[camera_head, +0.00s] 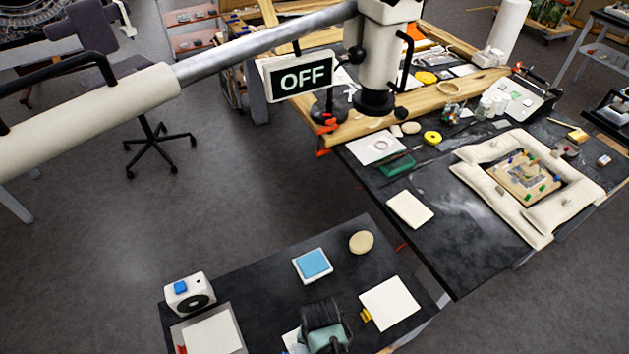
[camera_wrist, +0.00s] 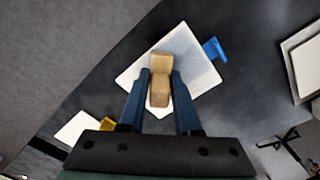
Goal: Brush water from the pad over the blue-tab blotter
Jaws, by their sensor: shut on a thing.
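My gripper (camera_wrist: 160,86) is shut on a tan block-like brush (camera_wrist: 160,66), held between its two blue fingers. The brush is over the white blotter with the blue tab (camera_wrist: 214,50); I cannot tell whether it touches. In the head view, my gripper (camera_head: 325,328) covers most of this blotter, and only a white edge (camera_head: 291,340) shows at its left. The brush is hidden there. The pad (camera_head: 312,263), a light blue square in a white tray, lies behind my gripper on the dark table.
A yellow-tab blotter (camera_head: 391,303) lies right of my gripper, and a red-tab sheet on a grey tray (camera_head: 240,318) lies left. A white box with a blue button (camera_head: 190,292) and a round beige disc (camera_head: 361,242) stand farther back. A cluttered bench (camera_head: 450,240) adjoins at right.

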